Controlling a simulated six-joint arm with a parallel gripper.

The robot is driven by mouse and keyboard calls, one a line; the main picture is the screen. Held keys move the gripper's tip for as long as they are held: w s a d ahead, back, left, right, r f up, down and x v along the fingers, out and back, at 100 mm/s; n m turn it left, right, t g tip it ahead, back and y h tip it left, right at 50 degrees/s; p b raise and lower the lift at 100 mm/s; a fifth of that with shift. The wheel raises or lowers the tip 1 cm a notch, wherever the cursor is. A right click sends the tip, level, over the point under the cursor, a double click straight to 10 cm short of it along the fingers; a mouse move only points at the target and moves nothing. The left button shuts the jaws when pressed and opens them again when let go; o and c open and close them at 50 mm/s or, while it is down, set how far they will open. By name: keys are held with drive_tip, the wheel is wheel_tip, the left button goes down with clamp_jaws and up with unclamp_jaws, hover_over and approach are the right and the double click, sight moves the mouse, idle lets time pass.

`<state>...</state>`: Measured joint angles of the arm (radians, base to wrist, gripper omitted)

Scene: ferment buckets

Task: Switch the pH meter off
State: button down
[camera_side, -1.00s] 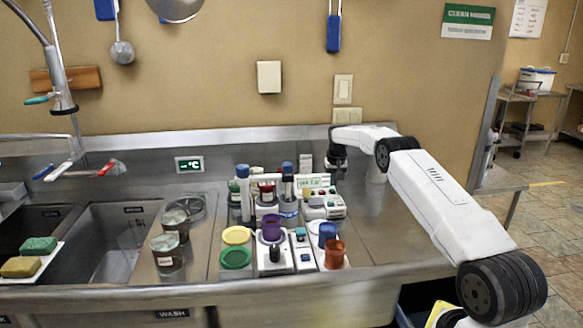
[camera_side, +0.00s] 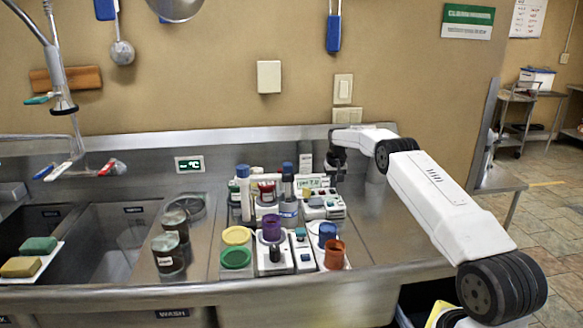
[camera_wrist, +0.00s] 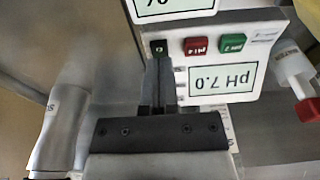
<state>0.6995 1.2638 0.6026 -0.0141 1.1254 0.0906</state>
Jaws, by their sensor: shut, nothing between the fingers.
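The pH meter is a white box. In the wrist view its pale display (camera_wrist: 237,78) reads pH 7.0, upside down, and is lit. Beside it are a red button (camera_wrist: 196,46) marked pH 4, a green button (camera_wrist: 232,43) marked pH 7 and a small black button (camera_wrist: 159,47). My gripper (camera_wrist: 159,60) is shut and empty, its tips right at the black button; I cannot tell whether they touch it. In the side view the meter (camera_side: 316,182) stands at the back of the counter, with my gripper (camera_side: 336,172) at its right end.
A second display (camera_wrist: 172,6) with a percent sign is near the tips. A white bottle with a red tip (camera_wrist: 295,72) is at right. Bottles (camera_side: 243,190), a purple cup (camera_side: 271,228) and an orange cup (camera_side: 334,252) crowd the counter's middle; its right part (camera_side: 385,235) is clear.

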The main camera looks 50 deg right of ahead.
drive_tip(key=shift+f, duration=0.8)
idle(0.7)
drive_tip(key=shift+r, duration=3.5)
drive_tip(key=shift+a+r, duration=0.1)
drive_tip(key=shift+a, duration=0.05)
